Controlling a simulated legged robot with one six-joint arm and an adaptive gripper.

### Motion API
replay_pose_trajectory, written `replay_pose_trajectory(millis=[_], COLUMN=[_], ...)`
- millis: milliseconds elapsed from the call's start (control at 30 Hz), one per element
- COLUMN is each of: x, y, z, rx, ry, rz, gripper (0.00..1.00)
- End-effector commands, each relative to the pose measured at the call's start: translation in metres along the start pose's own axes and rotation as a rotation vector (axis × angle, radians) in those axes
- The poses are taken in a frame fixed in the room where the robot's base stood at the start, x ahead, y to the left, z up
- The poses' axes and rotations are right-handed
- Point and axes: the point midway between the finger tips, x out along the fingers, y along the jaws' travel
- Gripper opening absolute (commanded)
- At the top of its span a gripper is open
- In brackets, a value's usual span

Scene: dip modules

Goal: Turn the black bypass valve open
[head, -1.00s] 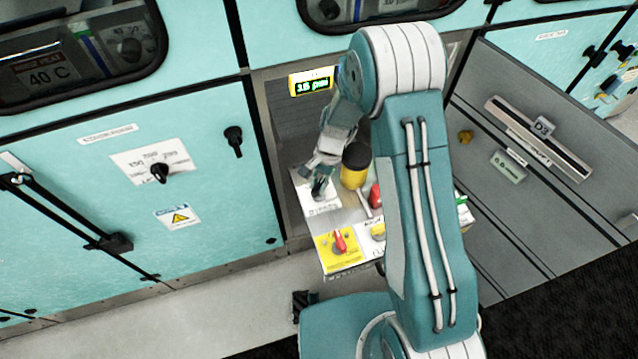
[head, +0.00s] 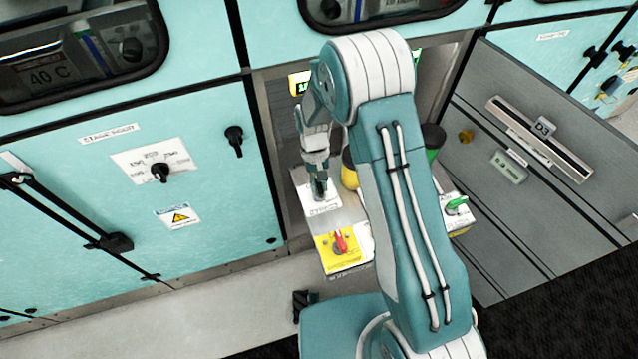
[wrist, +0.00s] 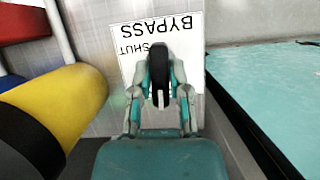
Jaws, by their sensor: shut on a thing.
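The black bypass valve handle (wrist: 160,78) stands in front of a white label (wrist: 186,30) that reads BYPASS and SHUT in the wrist view. The label appears upside down there. My gripper (wrist: 160,85) is shut on the handle, with one finger on each side of it. In the head view my gripper (head: 319,188) reaches down over the white label (head: 322,203) on the panel. The handle is mostly hidden by my fingers in that view, and its exact angle is hard to tell.
A yellow cylinder with a black end (wrist: 60,105) lies close on the left in the wrist view. A red lever (head: 341,242) on a yellow plate and a green lever (head: 456,204) are on the panel.

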Motion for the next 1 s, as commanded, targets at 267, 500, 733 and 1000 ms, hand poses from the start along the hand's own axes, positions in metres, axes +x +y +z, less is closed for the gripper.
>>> replay_pose_trajectory(millis=[267, 500, 733, 1000], x=[0.0019, 0.002, 0.0021, 0.0012], y=[-0.0013, -0.001, -0.0009, -0.0005], z=[0.0013, 0.0013, 0.0013, 0.0008], rx=[-0.079, -0.094, -0.094, -0.093], ry=[-0.005, -0.005, -0.006, -0.003], rz=[0.031, 0.038, 0.038, 0.038], gripper=[0.0, 0.0, 0.0, 0.57])
